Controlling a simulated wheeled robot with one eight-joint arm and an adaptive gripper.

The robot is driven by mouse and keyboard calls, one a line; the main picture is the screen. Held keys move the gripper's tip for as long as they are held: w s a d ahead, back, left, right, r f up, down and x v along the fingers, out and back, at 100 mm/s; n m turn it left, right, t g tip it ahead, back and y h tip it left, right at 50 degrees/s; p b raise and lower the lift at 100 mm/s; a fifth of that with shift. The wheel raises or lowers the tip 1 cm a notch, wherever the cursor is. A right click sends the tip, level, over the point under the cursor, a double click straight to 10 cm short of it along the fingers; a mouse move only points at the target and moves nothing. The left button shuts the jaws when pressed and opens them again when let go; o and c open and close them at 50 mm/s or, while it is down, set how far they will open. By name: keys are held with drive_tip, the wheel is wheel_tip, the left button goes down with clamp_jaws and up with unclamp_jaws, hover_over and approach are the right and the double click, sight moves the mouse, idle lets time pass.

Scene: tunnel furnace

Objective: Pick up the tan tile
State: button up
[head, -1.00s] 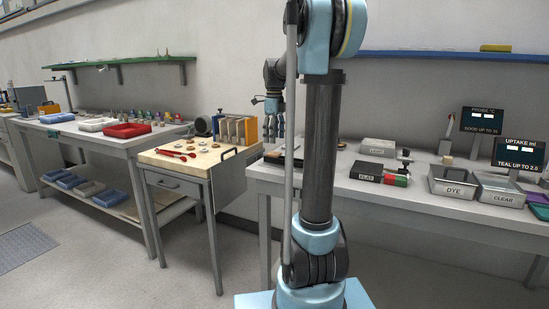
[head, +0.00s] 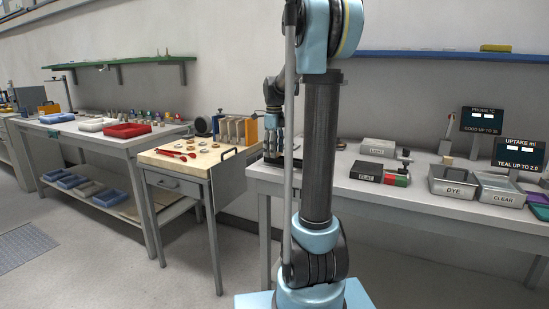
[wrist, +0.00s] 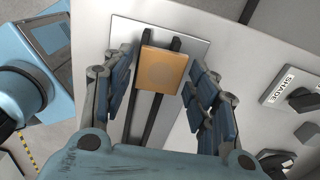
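The tan tile (wrist: 164,70) is a square, orange-tan piece with a faint round mark in its middle. In the wrist view it lies across two dark parallel rails (wrist: 139,122) on a pale plate (wrist: 195,52). My gripper (wrist: 162,82) is open, with one finger to the left of the tile and one to the right. Gaps show between the fingers and the tile. In the head view my gripper (head: 272,152) is low over the left end of the right-hand bench, partly hidden by my arm. I cannot make out the tile there.
The right-hand bench (head: 420,203) carries a dye tray (head: 452,187), a clear tray (head: 500,196) and a dark box with red and green parts (head: 380,175). A block labelled SHADE (wrist: 287,85) lies right of the plate. A wooden-topped table (head: 165,160) stands to the left.

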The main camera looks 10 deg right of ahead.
drive_tip(key=c, duration=0.5)
